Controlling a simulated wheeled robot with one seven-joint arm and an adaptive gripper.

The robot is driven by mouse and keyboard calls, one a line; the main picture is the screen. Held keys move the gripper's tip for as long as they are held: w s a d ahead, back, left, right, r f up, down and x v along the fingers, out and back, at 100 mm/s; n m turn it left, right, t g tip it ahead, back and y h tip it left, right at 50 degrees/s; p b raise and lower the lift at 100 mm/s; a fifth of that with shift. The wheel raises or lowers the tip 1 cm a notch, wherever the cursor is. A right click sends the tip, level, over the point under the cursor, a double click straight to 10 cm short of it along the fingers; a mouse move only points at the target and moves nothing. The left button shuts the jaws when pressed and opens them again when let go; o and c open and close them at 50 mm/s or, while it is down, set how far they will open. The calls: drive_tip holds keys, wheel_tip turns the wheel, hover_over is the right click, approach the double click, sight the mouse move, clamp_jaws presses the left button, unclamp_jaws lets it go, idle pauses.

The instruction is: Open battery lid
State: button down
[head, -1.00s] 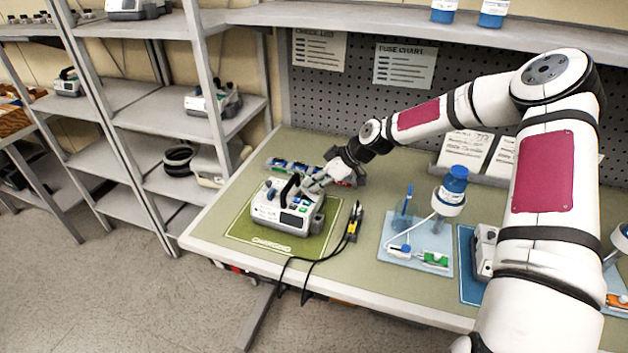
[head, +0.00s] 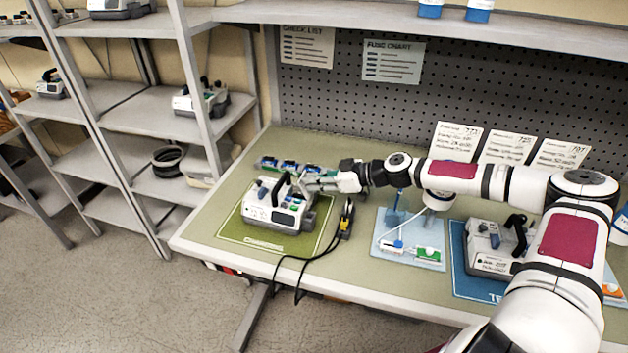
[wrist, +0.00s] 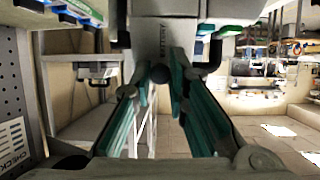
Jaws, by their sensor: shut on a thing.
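The infusion pump (head: 272,212) stands on the green charging mat (head: 232,229), with its screen facing the front edge and a dark handle on top. My gripper (head: 312,184) reaches in from the right at the pump's rear right side. In the wrist view the pump's light grey side hangs at the top, and the battery lid (wrist: 167,38) appears as a pale panel with small sideways lettering. The teal-padded fingers of my gripper (wrist: 160,80) close around a small dark knob there, seemingly on the lid. The fingertips partly hide the contact.
A strip of blue and green modules (head: 290,167) lies behind the pump. A black cable with a yellow-marked plug (head: 346,218) lies right of the mat. A light blue tray (head: 410,253) and another pump (head: 492,246) stand further right. Shelves (head: 150,130) are at left.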

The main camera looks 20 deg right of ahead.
drive_tip(key=shift+s+f, duration=0.1)
drive_tip(key=c, duration=1.8)
unclamp_jaws()
drive_tip(key=shift+a, duration=0.1)
drive_tip(key=v, duration=1.2)
